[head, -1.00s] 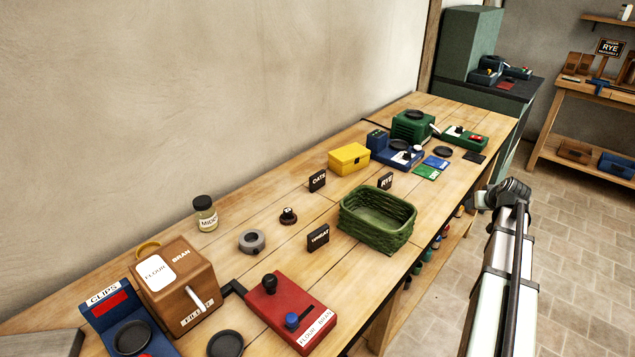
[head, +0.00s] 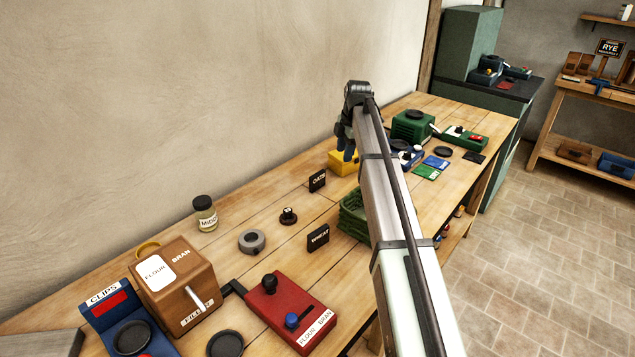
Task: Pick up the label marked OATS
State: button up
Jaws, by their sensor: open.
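The label marked OATS (head: 318,181) is a small black block with white lettering. It stands upright on the wooden bench, left of the yellow box. The label marked WHEAT (head: 318,237) stands nearer the front, and the RYE label is hidden behind my arm. My gripper (head: 347,150) hangs above the bench over the yellow box, to the upper right of the OATS label and apart from it. It is open, and I see nothing held in it; its fingertips are small and partly unclear.
The yellow box (head: 340,166) stands just right of the OATS label. A green basket (head: 352,218) is partly hidden by my arm. A dark knob (head: 288,216), a grey ring (head: 252,241) and a jar (head: 205,213) stand to the left. Bare bench lies around the OATS label.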

aim_at(318, 174)
jog(key=a+r+n+g+h, duration=0.1)
jog(key=a+r+n+g, duration=0.1)
jog(key=a+n, duration=0.6)
jog(key=f, duration=0.2)
jog(key=a+f+m, duration=0.1)
jog(key=f, duration=0.2)
jog(key=f+m, duration=0.1)
jog(key=f, duration=0.2)
jog(key=shift+w+a+f, duration=0.1)
jog(key=shift+a, duration=0.3)
jog(key=shift+d+f, duration=0.25)
jog(key=shift+f, duration=1.05)
jog(key=shift+d+f, duration=0.25)
jog(key=shift+f, duration=1.05)
grip_shut()
